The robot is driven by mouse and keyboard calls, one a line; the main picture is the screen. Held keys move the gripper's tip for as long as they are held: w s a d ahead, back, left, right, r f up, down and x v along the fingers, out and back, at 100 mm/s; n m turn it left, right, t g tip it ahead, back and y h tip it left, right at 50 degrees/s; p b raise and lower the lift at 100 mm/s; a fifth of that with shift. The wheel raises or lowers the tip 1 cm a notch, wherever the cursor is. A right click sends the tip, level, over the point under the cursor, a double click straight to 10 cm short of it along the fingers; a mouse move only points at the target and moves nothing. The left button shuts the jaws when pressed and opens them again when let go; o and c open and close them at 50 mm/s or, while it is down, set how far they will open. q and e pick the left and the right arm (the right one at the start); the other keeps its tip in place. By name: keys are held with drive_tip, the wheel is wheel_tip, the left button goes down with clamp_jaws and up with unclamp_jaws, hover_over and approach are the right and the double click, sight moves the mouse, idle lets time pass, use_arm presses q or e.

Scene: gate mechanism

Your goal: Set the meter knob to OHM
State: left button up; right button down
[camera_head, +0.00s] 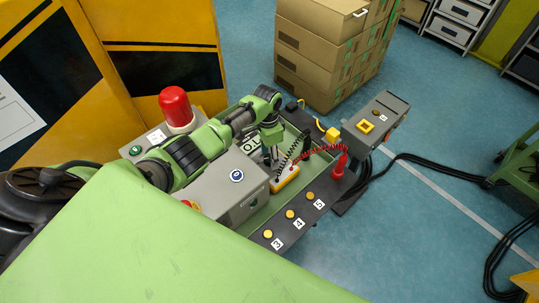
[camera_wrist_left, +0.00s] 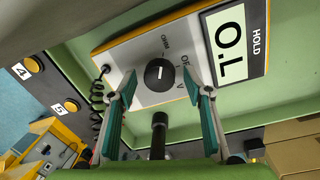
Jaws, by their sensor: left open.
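The meter (camera_wrist_left: 143,55) is a grey-white panel with yellow edges and a display reading O.L beside HOLD. It also shows in the head view (camera_head: 287,181), partly behind my left gripper (camera_head: 270,158). Its round black knob (camera_wrist_left: 159,75) carries a short white mark. The labels OHM, OFF and V lie around the knob's upper and right side. I cannot tell for certain which label the mark points at. In the left wrist view my left gripper (camera_wrist_left: 161,84) is open, with one finger on each side of the knob and a gap on both sides.
The meter lies in a green tray. A panel with yellow buttons (camera_head: 289,214) numbered 3 to 5 runs along its near right side. A grey box (camera_head: 228,190) and a red lamp (camera_head: 175,106) stand left. Coiled leads and a red probe (camera_head: 340,166) are at right.

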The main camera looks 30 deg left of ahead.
sight(269, 156)
use_arm(q)
wheel_tip(269, 156, up, 12)
drive_tip(key=shift+w+a, duration=0.25)
drive_tip(key=shift+a, duration=0.05)
idle(0.7)
